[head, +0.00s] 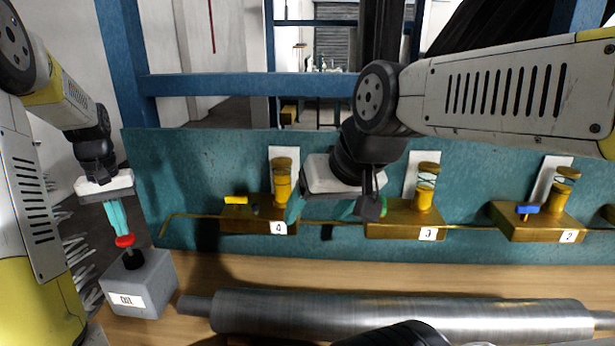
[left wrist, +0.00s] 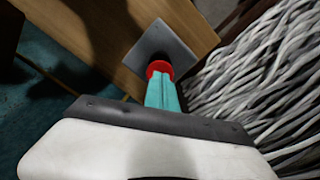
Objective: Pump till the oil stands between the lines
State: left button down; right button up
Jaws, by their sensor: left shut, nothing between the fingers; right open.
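The grey pump box (head: 142,285), labelled "OIL", stands at the left with a red knob (head: 124,241) on a black neck. My left gripper (head: 120,233) is shut and empty, its teal fingertips at the top of the knob; the left wrist view shows the red knob (left wrist: 158,68) at the fingertips. Sight glasses stand on brass blocks: glass 4 (head: 282,182), glass 3 (head: 427,187) and glass 2 (head: 566,184). Dark lines show on glasses 3 and 2, with amber low down; exact levels are too small to tell. My right gripper (head: 332,212) is open between blocks 4 and 3.
Block 4 (head: 236,216) has a yellow lever (head: 236,200); block 2 has a blue lever (head: 527,209). A brass pipe (head: 190,217) runs along the teal panel (head: 200,165). A steel roller (head: 400,315) lies across the front. Bare wooden bench (head: 230,272) shows between.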

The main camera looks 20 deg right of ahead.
pick_arm(q)
jog(key=shift+r, duration=1.85)
